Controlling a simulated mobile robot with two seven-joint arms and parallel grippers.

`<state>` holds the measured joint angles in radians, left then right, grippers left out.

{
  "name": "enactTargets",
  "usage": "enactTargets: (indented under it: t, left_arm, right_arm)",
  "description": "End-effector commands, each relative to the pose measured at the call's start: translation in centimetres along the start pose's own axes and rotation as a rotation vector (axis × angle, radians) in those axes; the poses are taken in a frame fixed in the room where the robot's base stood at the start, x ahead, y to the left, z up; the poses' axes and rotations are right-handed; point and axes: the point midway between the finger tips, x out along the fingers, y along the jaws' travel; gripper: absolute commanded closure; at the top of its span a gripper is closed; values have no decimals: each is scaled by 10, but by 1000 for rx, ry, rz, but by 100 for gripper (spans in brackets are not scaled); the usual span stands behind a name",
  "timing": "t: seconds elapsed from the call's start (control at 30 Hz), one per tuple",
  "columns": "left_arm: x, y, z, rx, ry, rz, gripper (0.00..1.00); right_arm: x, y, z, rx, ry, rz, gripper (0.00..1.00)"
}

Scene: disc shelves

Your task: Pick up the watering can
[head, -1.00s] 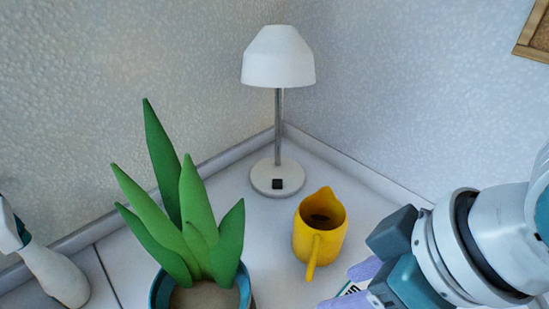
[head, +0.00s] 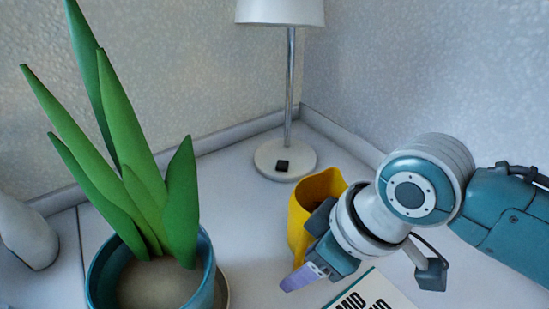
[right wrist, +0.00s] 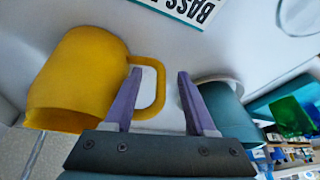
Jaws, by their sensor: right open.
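The yellow watering can (head: 300,232) stands upright on the white surface, partly hidden behind my right gripper in the head view. In the right wrist view the can (right wrist: 80,75) is on the left, its loop handle (right wrist: 160,88) pointing toward my fingers. My right gripper (head: 292,282) is open, with purple fingers, close beside the can's handle side. In the right wrist view the gripper (right wrist: 160,76) has its left finger overlapping the handle loop and the handle's outer bar between the fingers. Contact cannot be told. My left gripper is out of view.
A green plant in a teal pot (head: 205,275) stands on the left, near my right fingers. A white lamp (head: 270,160) stands behind the can in the corner. A book (head: 375,292) lies in front. A white bottle (head: 28,235) is at far left.

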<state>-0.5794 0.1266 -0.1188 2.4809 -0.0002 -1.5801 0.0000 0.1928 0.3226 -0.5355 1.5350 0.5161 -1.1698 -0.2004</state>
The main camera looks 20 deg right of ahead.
Motion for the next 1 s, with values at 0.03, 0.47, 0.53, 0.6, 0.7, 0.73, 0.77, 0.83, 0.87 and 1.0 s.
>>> enactTargets:
  t: [0.03, 0.47, 0.53, 0.6, 0.7, 0.73, 0.77, 0.83, 0.87, 1.0]
  left_arm:
    - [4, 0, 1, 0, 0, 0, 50]
    - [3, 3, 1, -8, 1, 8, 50]
    - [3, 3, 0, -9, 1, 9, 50]
    - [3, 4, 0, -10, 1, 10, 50]
    - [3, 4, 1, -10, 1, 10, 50]
    - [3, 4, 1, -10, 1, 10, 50]
    - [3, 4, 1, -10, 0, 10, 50]
    - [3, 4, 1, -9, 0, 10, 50]
    - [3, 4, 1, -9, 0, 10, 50]
    - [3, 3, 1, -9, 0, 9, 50]
  right_arm:
    - [6, 0, 0, 0, 0, 0, 44]
    - [7, 0, 0, 0, 0, 1, 62]
    - [7, 0, 0, 0, 0, 1, 70]
    - [7, 0, 0, 0, 0, 1, 78]
    - [7, 0, 0, 0, -1, 1, 89]
    - [7, 0, 0, 0, -1, 1, 92]
    - [7, 0, 0, 0, -1, 1, 96]
    - [7, 0, 0, 0, -1, 1, 100]
    - [7, 0, 0, 0, -1, 1, 100]
    - [7, 0, 0, 0, -1, 1, 100]
